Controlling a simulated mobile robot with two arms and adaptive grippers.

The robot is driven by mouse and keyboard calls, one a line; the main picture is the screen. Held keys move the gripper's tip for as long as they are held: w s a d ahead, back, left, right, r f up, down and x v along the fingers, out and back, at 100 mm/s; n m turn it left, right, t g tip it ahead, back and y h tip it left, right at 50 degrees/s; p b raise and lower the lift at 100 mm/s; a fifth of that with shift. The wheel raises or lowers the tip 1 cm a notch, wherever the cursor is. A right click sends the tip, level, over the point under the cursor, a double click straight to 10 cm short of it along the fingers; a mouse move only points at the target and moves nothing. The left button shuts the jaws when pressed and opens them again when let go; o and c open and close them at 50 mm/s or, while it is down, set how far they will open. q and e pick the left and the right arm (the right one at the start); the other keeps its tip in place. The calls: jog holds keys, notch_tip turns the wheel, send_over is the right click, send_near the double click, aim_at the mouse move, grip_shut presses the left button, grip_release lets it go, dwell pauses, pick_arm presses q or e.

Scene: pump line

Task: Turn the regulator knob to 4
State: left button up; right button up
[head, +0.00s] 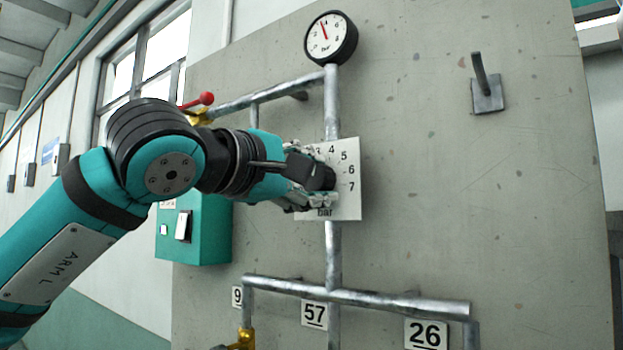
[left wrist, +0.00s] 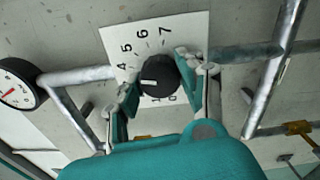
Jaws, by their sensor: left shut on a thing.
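The regulator knob (left wrist: 163,73) is round and black, on a white dial plate (head: 349,208) marked "bar". My left gripper (left wrist: 157,78) is shut on the knob, one finger on each side. In the left wrist view, 4, 5, 6 and 7 can be read on the plate (left wrist: 190,32). The knob's white mark points left in that view, a little below the 4; a finger covers part of the scale there. In the head view, my left gripper (head: 318,180) hides the plate's left side. My right gripper is not in view.
A pressure gauge (head: 331,37) with a red needle sits above on the pipe (head: 332,110). A red-handled valve (head: 201,102), a green box (head: 214,240) and a wall hook (head: 487,90) are nearby. Number plates 9, 57 and 26 (head: 426,333) hang below. The panel's right side is mostly clear.

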pick_arm(q)
jog(key=o, duration=1.2)
jog(key=v, duration=1.2)
jog(key=shift+s, duration=0.1)
